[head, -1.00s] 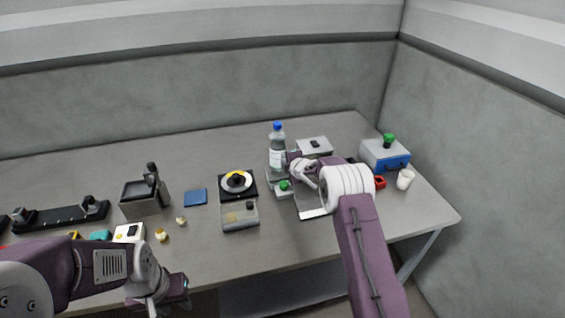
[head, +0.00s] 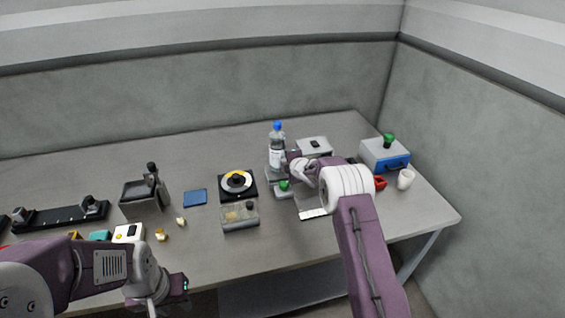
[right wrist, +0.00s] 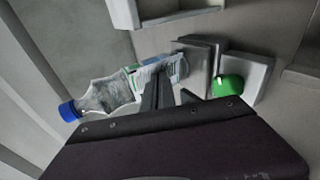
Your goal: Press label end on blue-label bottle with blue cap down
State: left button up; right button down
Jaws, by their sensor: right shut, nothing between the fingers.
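The bottle with the blue cap (head: 277,127) stands upright toward the back right of the table, on or against a small grey device with a green button (head: 284,185). Its label (head: 276,157) is pale, wrapped around the lower body. In the right wrist view the bottle (right wrist: 105,97) lies sideways in the picture, with the label (right wrist: 160,72) at the fingers. My right gripper (right wrist: 165,92) is shut and empty, its fingertips close beside or against the label; contact is hard to tell. My left gripper (head: 184,284) is over the table's front edge, away from the bottle; its jaws are unclear.
A black turntable with a white and yellow reel (head: 237,182) and a grey box (head: 240,217) lie left of the bottle. A blue-fronted box (head: 385,155), red item (head: 380,183) and white cup (head: 405,179) stand right. A grey box (head: 314,146) is behind my right arm.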

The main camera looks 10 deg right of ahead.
jog(key=shift+w+d+p, duration=0.25)
jog(key=shift+d+p, duration=0.3)
jog(key=shift+p, duration=0.05)
dwell(0.8)
dwell(0.3)
jog(key=shift+s+d+f+b, duration=0.1)
jog(key=shift+s+f+b, duration=0.1)
jog(key=shift+s+b, duration=0.45)
jog(key=shift+s+d+b, duration=0.15)
jog(key=shift+s+b, duration=0.65)
jog(key=shift+b, duration=0.3)
jog(key=s+b, duration=0.2)
jog(key=s, duration=0.1)
jog(key=shift+d+r, duration=0.2)
